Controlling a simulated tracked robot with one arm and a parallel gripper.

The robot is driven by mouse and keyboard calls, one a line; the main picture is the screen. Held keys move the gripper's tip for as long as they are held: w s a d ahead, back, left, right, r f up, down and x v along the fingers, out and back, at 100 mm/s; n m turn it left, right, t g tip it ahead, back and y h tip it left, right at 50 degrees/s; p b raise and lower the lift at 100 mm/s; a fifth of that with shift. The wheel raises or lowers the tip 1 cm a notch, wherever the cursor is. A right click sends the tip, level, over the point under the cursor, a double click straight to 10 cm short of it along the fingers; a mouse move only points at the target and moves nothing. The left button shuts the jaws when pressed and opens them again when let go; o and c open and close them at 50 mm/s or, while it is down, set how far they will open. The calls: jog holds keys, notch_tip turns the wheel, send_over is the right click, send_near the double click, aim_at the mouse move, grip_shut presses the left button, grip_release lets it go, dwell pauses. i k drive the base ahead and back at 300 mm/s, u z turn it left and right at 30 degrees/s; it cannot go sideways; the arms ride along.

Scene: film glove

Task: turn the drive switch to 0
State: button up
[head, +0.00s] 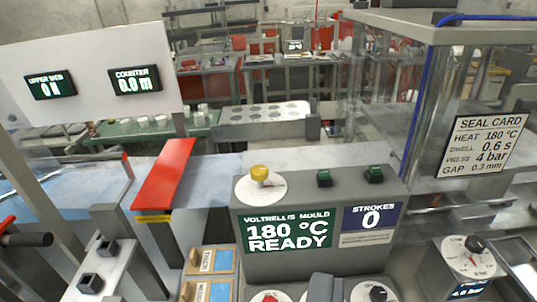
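No control in the head view carries a readable "drive" label, so I cannot tell which is the drive switch. At the bottom edge are a dial with a red knob (270,298) and a dial with a black knob (377,292), both cut off by the frame. A yellow knob (260,173) sits on a white disc on top of the grey console. A grey shape between the two lower dials appears to be my gripper (322,286). It stands apart from the yellow knob, and I cannot see whether its fingers are open.
The console (290,262) reads 180 °C READY and strokes 0, with two green buttons on top. A red bar (164,173) slopes at left. A gauge box (463,265) stands at right, below a clear-walled enclosure (400,100). Wooden blocks (210,262) with blue labels sit at lower left.

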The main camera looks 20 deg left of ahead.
aim_at(260, 173)
jog(key=i, duration=0.85)
jog(key=u, duration=0.1)
